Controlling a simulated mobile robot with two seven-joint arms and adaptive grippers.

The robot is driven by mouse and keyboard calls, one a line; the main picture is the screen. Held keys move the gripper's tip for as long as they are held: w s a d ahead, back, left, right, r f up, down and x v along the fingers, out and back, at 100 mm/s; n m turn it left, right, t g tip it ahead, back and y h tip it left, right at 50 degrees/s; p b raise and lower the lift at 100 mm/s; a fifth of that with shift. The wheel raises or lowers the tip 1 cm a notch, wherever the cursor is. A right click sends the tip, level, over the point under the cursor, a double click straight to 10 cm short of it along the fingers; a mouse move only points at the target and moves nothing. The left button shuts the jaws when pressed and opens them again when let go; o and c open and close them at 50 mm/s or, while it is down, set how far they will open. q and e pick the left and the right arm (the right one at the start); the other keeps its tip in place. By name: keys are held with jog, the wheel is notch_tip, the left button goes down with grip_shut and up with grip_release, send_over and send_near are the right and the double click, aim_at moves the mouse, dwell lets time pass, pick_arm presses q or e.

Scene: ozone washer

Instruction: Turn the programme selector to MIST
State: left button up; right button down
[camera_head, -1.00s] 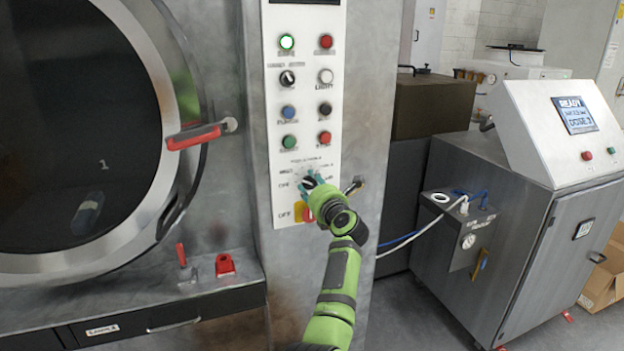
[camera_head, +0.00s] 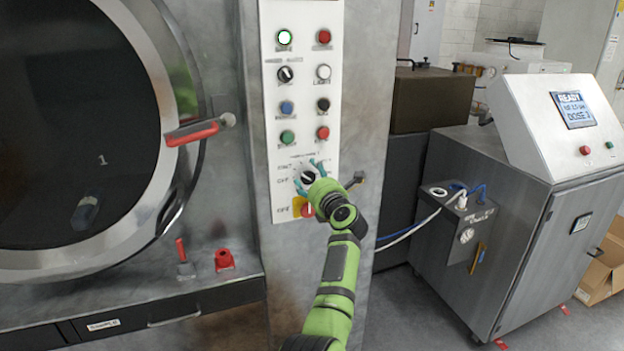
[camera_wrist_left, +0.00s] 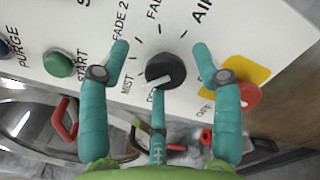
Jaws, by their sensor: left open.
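The programme selector is a round black knob (camera_wrist_left: 165,70) with a white pointer line, on the white control panel. In the left wrist view its pointer angles to the lower left, towards the side where the word MIST (camera_wrist_left: 127,85) is printed. FADE 2, AIR and OFF are printed around it. My left gripper (camera_wrist_left: 160,60) is open, with one teal finger on each side of the knob and a third finger below it. The fingers look apart from the knob. In the head view my left gripper (camera_head: 311,177) is in front of the selector at the panel's lower part.
A red knob on a yellow plate (camera_wrist_left: 248,95) sits close beside the right-hand finger. A green START button (camera_wrist_left: 58,64) is to the left. The round door's red handle (camera_head: 192,133) projects left of the panel. A steel cabinet with a screen (camera_head: 574,109) stands at right.

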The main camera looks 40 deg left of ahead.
pick_arm(q)
jog(key=shift+f, duration=0.15)
jog(key=shift+s+d, duration=0.15)
jog(key=shift+d, duration=0.1)
jog(key=v, duration=0.7)
jog(key=a+m+t, duration=0.2)
jog(key=w+a+m+t+b, duration=0.1)
jog(key=a+m+t, duration=0.1)
jog(key=w+a+f+m+t+h+b, duration=0.1)
jog(key=a+m+t, duration=0.1)
jog(key=a, duration=0.1)
jog(key=shift+w+t, duration=0.25)
jog(key=shift+t, duration=0.05)
dwell(0.4)
